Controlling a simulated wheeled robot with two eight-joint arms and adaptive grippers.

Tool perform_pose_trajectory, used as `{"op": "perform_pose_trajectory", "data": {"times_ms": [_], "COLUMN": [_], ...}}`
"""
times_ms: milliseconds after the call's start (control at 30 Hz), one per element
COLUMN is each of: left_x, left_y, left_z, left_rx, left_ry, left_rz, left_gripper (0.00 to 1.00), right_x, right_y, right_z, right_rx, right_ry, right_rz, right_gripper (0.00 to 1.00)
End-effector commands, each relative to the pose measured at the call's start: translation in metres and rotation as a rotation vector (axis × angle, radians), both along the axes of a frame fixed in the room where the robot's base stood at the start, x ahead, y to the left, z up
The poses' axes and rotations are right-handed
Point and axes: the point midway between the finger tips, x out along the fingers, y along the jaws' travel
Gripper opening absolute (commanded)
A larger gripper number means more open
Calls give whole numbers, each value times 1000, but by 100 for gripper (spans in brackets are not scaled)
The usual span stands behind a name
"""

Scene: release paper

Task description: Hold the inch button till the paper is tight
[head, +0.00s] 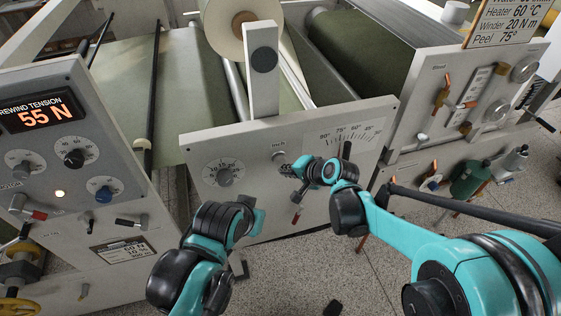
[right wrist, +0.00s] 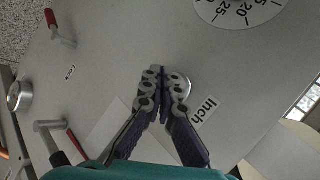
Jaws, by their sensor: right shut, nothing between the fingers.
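My right gripper (head: 287,170) is shut and empty, its fingertips at the front panel (head: 255,200) of the machine. In the right wrist view, the closed fingers (right wrist: 163,78) cover most of the round metal inch button (right wrist: 184,90), beside the "Inch" label (right wrist: 203,112). I cannot tell whether the button is pressed in. The greenish paper web (head: 190,75) runs over the rollers behind the panel and looks mostly flat; its tightness is unclear. My left gripper (head: 254,222) is low in front of the panel, its fingers largely hidden by its own arm.
The left console (head: 60,150) shows "REWIND TENSION 55 N" on its display (head: 42,112), above knobs and a lit lamp. A numbered dial (head: 224,173) sits left of the button. A red-tipped lever (head: 295,217) is below. The right-hand cabinet (head: 440,100) carries valves and handles.

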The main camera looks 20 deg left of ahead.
Motion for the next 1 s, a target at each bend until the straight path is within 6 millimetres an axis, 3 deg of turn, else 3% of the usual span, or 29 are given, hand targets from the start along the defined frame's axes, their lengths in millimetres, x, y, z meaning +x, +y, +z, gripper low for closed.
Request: {"op": "perform_pose_trajectory", "data": {"times_ms": [433,1000], "left_x": [0,0], "left_y": [0,0], "left_z": [-1,-1], "left_rx": [0,0], "left_ry": [0,0], "left_rz": [0,0], "left_gripper": [0,0], "right_x": [-34,-37], "right_y": [-24,-25], "right_z": [0,0], "right_rx": [0,-1], "right_ry": [0,-1], "right_rz": [0,0], "right_gripper": [0,0]}}
